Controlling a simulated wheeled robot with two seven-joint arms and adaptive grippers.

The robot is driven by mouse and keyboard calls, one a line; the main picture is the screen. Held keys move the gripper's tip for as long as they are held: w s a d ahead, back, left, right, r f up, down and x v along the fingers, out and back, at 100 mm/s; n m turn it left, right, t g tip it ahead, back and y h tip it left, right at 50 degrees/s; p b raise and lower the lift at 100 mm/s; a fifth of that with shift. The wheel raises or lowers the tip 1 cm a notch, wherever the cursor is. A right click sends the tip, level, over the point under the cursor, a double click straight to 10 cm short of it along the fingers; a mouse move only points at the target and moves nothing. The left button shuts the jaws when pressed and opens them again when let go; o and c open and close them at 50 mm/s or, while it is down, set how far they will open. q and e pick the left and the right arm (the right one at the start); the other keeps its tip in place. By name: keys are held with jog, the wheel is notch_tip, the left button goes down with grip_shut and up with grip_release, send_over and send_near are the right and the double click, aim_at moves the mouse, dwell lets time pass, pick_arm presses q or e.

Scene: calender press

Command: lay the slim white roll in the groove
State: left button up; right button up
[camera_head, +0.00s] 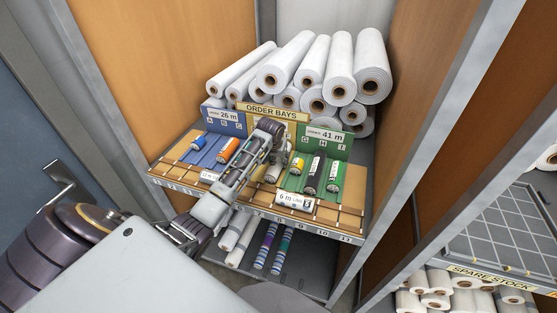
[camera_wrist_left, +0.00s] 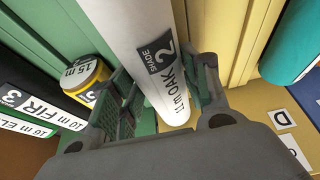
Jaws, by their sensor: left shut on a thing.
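A slim white roll (camera_wrist_left: 137,45) with a grey label reading "SHADE 2, 11 m OAK" lies between the fingers of my left gripper (camera_wrist_left: 165,95), which is shut on it. In the head view my left gripper (camera_head: 268,140) is over the middle yellow bay, beside the green one, and hides most of that bay. In the wrist view, the roll is in front of green and yellow grooved surfaces; whether it touches a groove I cannot tell. The green bay (camera_head: 330,148) is marked 41 m and the blue bay (camera_head: 222,120) 26 m. My right gripper is not in view.
The green bay holds a yellow-banded roll (camera_head: 297,162), a black roll (camera_head: 313,174) and a green-banded roll (camera_head: 334,175). A teal roll (camera_wrist_left: 290,40) lies right. Large white rolls (camera_head: 315,60) are stacked behind.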

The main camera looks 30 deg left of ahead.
pick_arm(q)
jog(key=shift+f, duration=0.25)
jog(key=shift+f, duration=0.15)
jog(key=o, duration=1.1)
jog(key=shift+r, duration=0.2)
jog(key=shift+b+v, duration=0.95)
jog(key=shift+v, duration=5)
jog(key=shift+s, duration=0.1)
jog(key=shift+s+d+f, duration=0.1)
jog(key=shift+f, duration=0.05)
